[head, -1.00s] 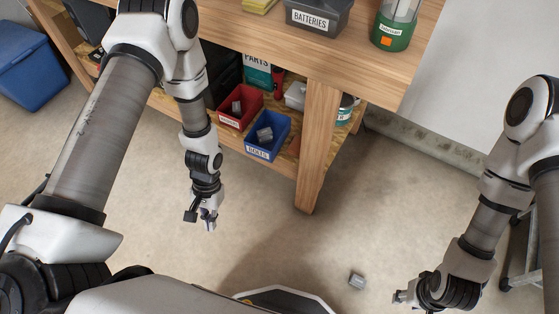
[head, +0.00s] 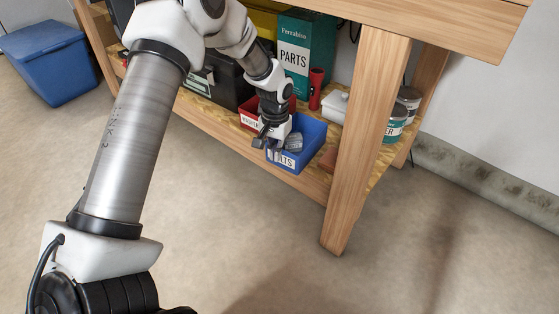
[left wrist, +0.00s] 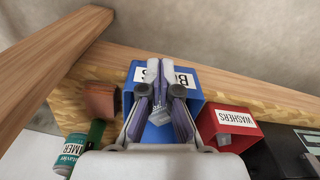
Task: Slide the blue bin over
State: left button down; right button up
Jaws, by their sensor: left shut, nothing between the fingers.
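A small blue bin (head: 311,132) with a partly hidden white label stands on the lower shelf of the wooden bench, and grey parts (head: 293,142) lie in it. My left gripper (head: 272,150) is at the bin's front left, by its labelled front wall, and covers part of the bin. In the left wrist view the bin (left wrist: 191,79) lies beneath my shut, empty fingers (left wrist: 160,112), its label upside down. I cannot tell whether the fingers touch it. My right gripper is out of view.
A red washers bin (head: 250,112) stands close on the blue bin's left. A bench leg (head: 360,150), a brown block (head: 328,158) and cans (head: 392,125) are to the right. A big blue lidded tub (head: 50,70) stands on the floor. Open floor lies in front.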

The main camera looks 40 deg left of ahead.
pick_arm(q)
jog(key=w+f+b, duration=0.4)
jog(key=f+b, duration=0.2)
jog(key=f, duration=0.2)
jog(key=shift+a, duration=0.3)
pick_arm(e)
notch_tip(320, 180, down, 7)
pick_arm(q)
jog(key=shift+r, duration=0.1)
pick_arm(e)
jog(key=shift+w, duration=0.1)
